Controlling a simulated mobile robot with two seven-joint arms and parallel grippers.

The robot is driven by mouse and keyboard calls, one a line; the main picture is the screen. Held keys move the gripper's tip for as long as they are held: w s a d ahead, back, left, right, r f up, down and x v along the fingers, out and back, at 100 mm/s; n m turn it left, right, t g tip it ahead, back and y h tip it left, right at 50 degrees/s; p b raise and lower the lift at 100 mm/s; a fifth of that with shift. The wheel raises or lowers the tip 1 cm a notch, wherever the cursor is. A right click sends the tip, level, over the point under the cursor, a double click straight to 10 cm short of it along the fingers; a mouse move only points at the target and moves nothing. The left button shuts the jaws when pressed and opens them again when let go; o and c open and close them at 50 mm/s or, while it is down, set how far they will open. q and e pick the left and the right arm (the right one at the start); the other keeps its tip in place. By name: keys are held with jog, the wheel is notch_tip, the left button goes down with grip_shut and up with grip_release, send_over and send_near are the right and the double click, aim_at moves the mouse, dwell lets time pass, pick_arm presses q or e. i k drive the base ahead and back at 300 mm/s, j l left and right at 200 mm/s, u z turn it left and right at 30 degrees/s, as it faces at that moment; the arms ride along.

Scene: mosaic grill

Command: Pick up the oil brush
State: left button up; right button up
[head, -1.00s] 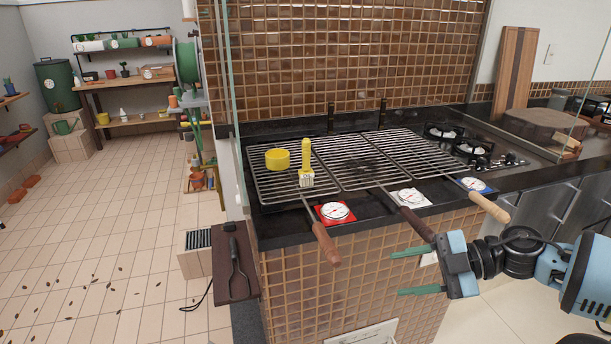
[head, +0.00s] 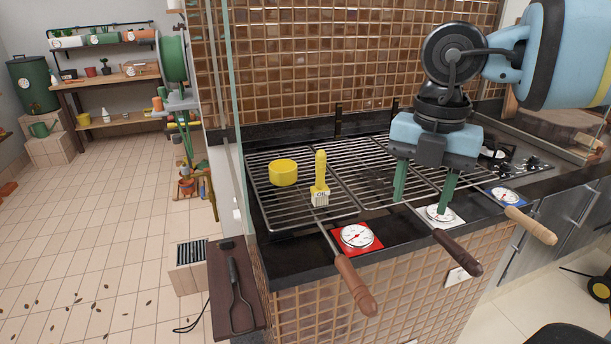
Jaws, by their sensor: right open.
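The oil brush (head: 320,178) has a yellow handle and a pale head marked "OIL". It stands upright on the left grill rack (head: 268,218), near the rack's front. My right gripper (head: 420,198) is open and empty, with its green fingers pointing down over the grill to the right of the brush. It is clearly apart from the brush. My left gripper is not in view.
A yellow round container (head: 283,172) sits just left of the brush. Rack handles stick out in front, one brown (head: 356,285), one dark (head: 458,252). A red thermometer (head: 357,237) and a white one (head: 440,214) lie along the front ledge. A glass panel (head: 226,110) stands at left.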

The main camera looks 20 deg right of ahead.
aim_at(320, 192)
jog(key=i, duration=1)
